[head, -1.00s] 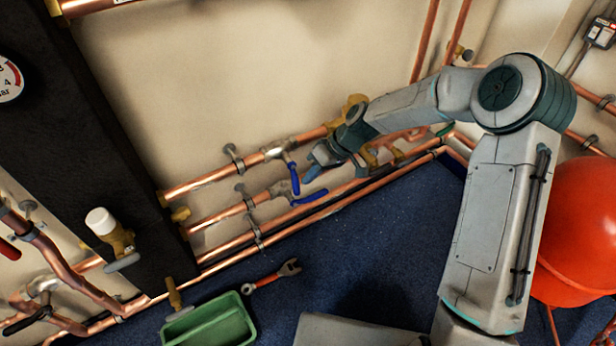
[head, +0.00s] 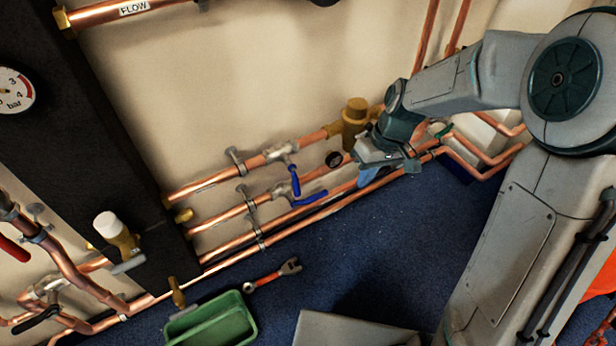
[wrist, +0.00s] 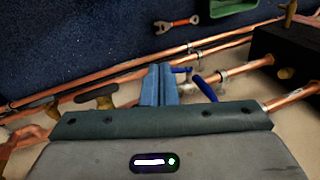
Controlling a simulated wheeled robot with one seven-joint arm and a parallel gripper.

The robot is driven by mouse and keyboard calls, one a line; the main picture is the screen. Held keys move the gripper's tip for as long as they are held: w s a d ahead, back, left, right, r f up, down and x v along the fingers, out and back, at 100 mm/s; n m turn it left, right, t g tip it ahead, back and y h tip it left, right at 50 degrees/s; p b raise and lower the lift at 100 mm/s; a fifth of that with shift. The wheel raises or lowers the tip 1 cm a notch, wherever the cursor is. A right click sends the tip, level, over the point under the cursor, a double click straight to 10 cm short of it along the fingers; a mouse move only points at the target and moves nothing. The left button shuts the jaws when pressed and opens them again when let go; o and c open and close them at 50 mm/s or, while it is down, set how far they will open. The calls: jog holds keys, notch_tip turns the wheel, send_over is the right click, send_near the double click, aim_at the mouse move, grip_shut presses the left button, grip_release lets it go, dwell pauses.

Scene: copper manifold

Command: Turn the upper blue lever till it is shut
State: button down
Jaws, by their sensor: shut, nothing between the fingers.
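The upper blue lever (head: 295,180) hangs from a silver valve body on the upper copper pipe and points down, roughly crosswise to that pipe. The lower blue lever (head: 311,198) lies roughly along the lower pipe. Both show in the wrist view, the upper lever (wrist: 206,89) nearer the wall and the lower lever (wrist: 181,70) beyond it. My gripper (head: 368,178) is to the right of both levers, apart from them. Its blue fingers (wrist: 160,84) are together and empty in the wrist view.
Pipes run along the wall. A red wrench (head: 272,276) and a green tray (head: 212,320) lie on the blue floor, which is otherwise mostly clear.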

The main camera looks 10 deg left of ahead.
aim_at(296, 183)
jog(key=s+d+r+m+t+h+p, duration=0.2)
jog(key=s+d+r+m, duration=0.3)
jog(key=s+d+r, duration=0.55)
jog(key=w+a+n+g+y+p, duration=0.1)
jog(key=w+a+p, duration=0.2)
jog(key=w+a, duration=0.2)
jog(key=w+a+n+g+y+p, duration=0.1)
jog(key=w+a+p, duration=0.3)
jog(key=w, duration=0.4)
jog(key=w+a+f+n+p, duration=0.1)
jog(key=w+a+n+p, duration=0.1)
jog(key=w+a+p, duration=0.2)
jog(key=shift+w+a+g+y, duration=0.2)
jog(key=shift+w+a, duration=0.45)
jog(key=shift+w, duration=0.3)
jog(key=shift+w+a+g+y, duration=0.2)
jog(key=shift+w+a, duration=0.4)
jog(key=shift+w, duration=0.3)
jog(key=s+a+b+x, duration=0.1)
jog(key=x, duration=1)
jog(key=a+r+b+x, duration=0.1)
jog(key=a+b+x, duration=0.1)
jog(key=x, duration=0.8)
jog(key=shift+s+f, duration=0.2)
jog(key=shift+s, duration=0.3)
jog(key=shift+a, duration=0.1)
